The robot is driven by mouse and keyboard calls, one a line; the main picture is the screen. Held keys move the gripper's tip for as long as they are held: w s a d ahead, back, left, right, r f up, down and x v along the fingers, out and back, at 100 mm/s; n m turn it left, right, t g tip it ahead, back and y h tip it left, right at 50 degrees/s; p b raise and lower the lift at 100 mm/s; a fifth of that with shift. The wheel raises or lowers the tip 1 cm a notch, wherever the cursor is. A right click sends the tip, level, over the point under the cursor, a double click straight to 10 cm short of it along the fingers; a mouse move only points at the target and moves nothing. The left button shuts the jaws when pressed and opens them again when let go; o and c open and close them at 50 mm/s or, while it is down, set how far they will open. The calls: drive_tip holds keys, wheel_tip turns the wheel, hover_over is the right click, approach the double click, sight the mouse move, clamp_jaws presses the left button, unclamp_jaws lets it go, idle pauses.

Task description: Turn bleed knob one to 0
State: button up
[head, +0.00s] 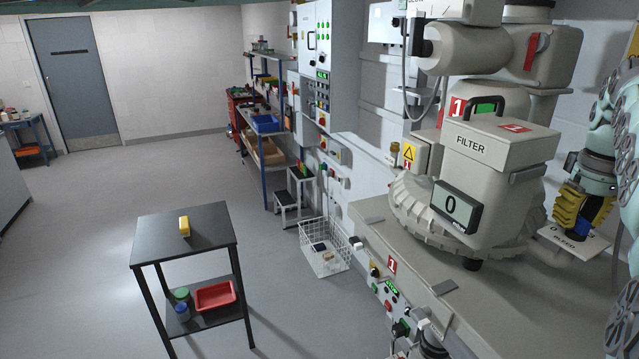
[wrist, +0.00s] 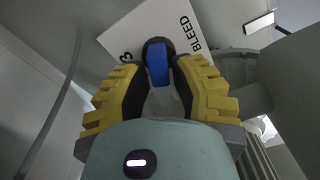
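The bleed knob has a blue grip bar on a dark round base (wrist: 157,62). It sits on a white plate (wrist: 120,40) marked BLEED, with a 3 legible at the plate's left in the wrist view. My gripper (wrist: 160,78) has yellow and black fingers, one on each side of the knob, with the tips very close to it. I cannot tell whether they touch it. In the head view my gripper (head: 580,212) is at the right, over the white plate (head: 590,243), and hides most of the knob. The knob's exact setting is unclear.
Left of the plate stands a grey FILTER housing (head: 500,150) with a display (head: 458,207) reading 0 and red labels marked 1. A grey cable runs at the wrist view's left. A black table (head: 165,240) stands on open floor at left.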

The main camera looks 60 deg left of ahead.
drive_tip(key=o, duration=0.4)
drive_tip(key=shift+c, duration=0.2)
drive_tip(key=shift+m, duration=0.3)
